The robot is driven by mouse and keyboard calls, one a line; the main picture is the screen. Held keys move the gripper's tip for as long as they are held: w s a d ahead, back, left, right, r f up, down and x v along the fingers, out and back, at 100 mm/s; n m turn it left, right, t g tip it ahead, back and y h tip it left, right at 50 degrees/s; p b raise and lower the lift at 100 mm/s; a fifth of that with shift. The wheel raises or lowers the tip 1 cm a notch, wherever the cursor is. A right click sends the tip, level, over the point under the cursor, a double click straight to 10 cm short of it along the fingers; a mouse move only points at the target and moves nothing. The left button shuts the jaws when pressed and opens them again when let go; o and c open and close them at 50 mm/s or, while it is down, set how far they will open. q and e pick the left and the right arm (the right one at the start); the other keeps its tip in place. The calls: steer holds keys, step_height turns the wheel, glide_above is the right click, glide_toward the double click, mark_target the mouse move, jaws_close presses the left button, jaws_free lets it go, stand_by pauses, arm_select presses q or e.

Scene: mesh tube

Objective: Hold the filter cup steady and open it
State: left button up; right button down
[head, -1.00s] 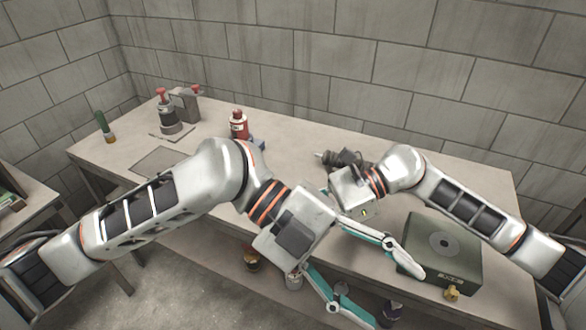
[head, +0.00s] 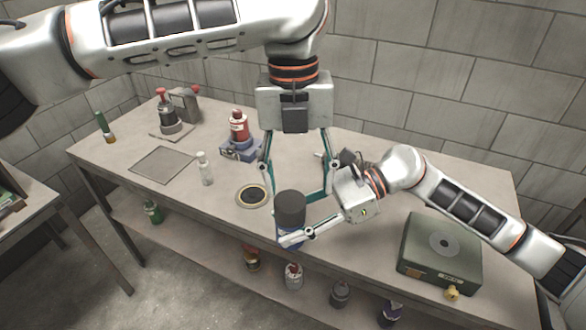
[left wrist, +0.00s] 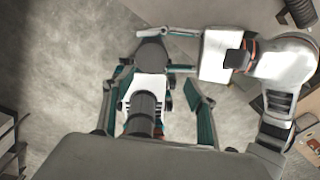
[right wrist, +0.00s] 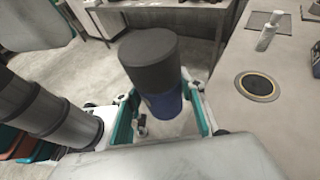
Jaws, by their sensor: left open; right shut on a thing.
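The filter cup (head: 289,210) has a dark grey cylindrical cap and a blue body. It stands nearly upright near the table's front edge in the head view. In the right wrist view the cup (right wrist: 152,62) sits between the fingers of my right gripper (right wrist: 163,112), which is shut on the blue body. My right gripper (head: 292,236) comes from the right in the head view. My left gripper (head: 290,207) is open and points down from above, its fingers on either side of the cap. I cannot tell whether they touch it. The cap (left wrist: 152,50) also shows in the left wrist view.
A round dark disc with a tan rim (head: 254,195) lies left of the cup. A green box (head: 440,248) is at right. Several bottles stand on the lower shelf.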

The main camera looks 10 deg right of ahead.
mark_target(293, 199)
arm_select(q)
steer(key=shift+w+a+t+y, duration=0.3)
steer(key=shift+w+a, duration=0.05)
steer(key=shift+w, duration=0.4)
steer(key=shift+w+f, duration=0.1)
steer(key=shift+f, duration=3.75)
